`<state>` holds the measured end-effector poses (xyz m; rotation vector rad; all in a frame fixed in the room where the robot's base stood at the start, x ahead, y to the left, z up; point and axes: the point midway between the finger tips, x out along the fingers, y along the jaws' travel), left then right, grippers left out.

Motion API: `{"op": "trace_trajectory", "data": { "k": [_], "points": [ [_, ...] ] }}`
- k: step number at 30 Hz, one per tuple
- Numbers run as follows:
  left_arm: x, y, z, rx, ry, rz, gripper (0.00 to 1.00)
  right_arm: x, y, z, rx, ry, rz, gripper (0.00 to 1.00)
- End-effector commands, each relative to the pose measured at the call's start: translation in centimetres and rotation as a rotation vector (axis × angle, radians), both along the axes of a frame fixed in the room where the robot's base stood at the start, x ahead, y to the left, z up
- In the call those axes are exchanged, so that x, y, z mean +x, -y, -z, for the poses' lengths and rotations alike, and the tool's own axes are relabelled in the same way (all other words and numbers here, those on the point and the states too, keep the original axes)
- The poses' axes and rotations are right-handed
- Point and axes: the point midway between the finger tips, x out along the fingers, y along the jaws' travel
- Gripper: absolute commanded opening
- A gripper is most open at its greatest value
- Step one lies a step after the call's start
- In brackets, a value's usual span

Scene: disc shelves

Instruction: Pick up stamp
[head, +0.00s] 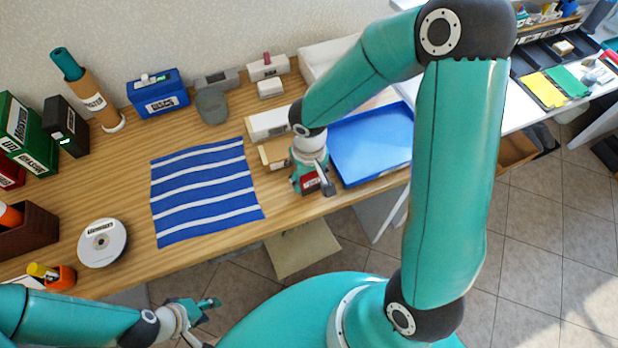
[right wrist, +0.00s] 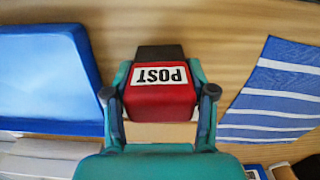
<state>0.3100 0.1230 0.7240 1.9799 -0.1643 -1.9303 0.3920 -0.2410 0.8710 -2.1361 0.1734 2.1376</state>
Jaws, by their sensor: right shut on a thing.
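The stamp is a red block with a white POST label and a black end. In the right wrist view the stamp (right wrist: 160,98) sits between the two fingers of my right gripper (right wrist: 160,92), which is shut on it. In the head view the stamp (head: 311,181) shows at the tip of my right gripper (head: 315,183), over the wooden table between the striped cloth and the blue tray. I cannot tell whether it touches the table. My left gripper (head: 205,321) is empty, with its fingers apart, off the table's front edge at the lower left.
A blue-and-white striped cloth (head: 205,190) lies left of the stamp. A blue tray (head: 372,143) lies right of it. A disc stack (head: 102,243) is at the left. A blue box (head: 158,93) and a cardboard tube (head: 95,95) stand at the back.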

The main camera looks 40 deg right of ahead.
Motion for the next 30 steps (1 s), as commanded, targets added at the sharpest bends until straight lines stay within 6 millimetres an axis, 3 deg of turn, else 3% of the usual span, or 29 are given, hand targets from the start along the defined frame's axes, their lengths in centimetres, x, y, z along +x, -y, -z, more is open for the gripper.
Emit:
{"op": "trace_trajectory", "data": {
  "k": [10,17,23,30],
  "points": [
    [0.0,0.0,0.0,0.000,0.000,0.000,0.40,0.1,0.0,-0.4,0.000,0.003,0.000,0.21],
    [0.0,0.0,-0.2,0.000,0.000,0.000,0.40,0.1,0.0,-2.5,-0.002,0.005,0.000,0.21],
    [0.0,0.0,-0.3,0.000,0.000,0.000,0.40,0.2,0.0,-6.6,0.000,0.010,0.001,0.21],
    [0.0,0.0,0.0,0.000,0.000,0.000,0.40,0.2,-0.1,-13.4,0.000,0.010,-0.002,0.21]
  ]
}}
